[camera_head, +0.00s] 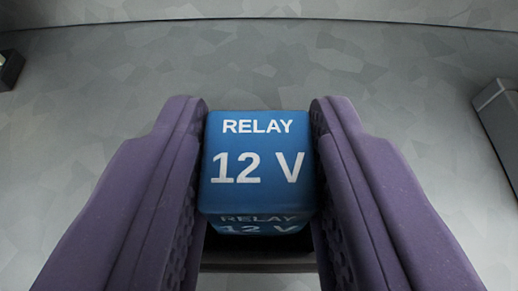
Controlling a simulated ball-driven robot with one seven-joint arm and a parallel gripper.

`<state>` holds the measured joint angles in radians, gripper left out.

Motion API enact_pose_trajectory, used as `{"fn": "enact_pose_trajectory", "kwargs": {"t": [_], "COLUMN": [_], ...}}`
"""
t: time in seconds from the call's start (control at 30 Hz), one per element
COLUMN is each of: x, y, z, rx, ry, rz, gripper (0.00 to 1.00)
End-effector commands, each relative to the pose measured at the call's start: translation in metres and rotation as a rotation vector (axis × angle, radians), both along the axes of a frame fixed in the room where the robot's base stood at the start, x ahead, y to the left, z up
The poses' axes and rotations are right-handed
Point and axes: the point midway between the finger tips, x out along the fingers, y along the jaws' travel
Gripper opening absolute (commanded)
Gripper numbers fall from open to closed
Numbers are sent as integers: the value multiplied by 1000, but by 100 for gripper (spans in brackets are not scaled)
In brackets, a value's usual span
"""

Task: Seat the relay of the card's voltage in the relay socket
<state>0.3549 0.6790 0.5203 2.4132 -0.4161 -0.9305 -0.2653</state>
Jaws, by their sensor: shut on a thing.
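A blue relay (258,165) marked "RELAY 12 V" in white stands in the middle of the view. My gripper (261,130) has a purple finger on each side of it and is shut on it. The label reads upright and faces me; a lower face with the same words shows below it. A dark shape lies below the relay, partly hidden by it and my fingers, and I cannot tell what it is. Neither the relay socket nor the card can be made out in this view.
The surface behind is grey mottled metal (400,85), largely bare around my gripper. A grey box-like thing (498,115) is cut off at the right edge. A small dark thing (10,68) is cut off at the upper left edge.

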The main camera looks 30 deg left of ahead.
Motion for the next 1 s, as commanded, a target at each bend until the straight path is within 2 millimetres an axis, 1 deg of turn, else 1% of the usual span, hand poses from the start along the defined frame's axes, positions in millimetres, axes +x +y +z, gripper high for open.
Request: {"fn": "enact_pose_trajectory", "kwargs": {"t": [0.07,0.1,0.17,0.2,0.23,0.57,0.67,0.77,0.83,0.9,1.0], "x": [0,0,0,0,0,-3,-12,-29,-43,-42,-45], "y": [0,0,0,0,0,-2,-9,-20,-30,-30,-33], "z": [-1,-1,-1,-1,-1,1,7,16,24,30,33], "rx": [0,0,0,0,0,-1,-1,-1,0,6,9], "ry": [0,0,0,0,0,1,1,2,2,7,6], "rz": [0,0,0,0,0,0,-1,-2,-3,1,0], "gripper": [1,40,54,63,65,65,65,65,65,65,65]}}
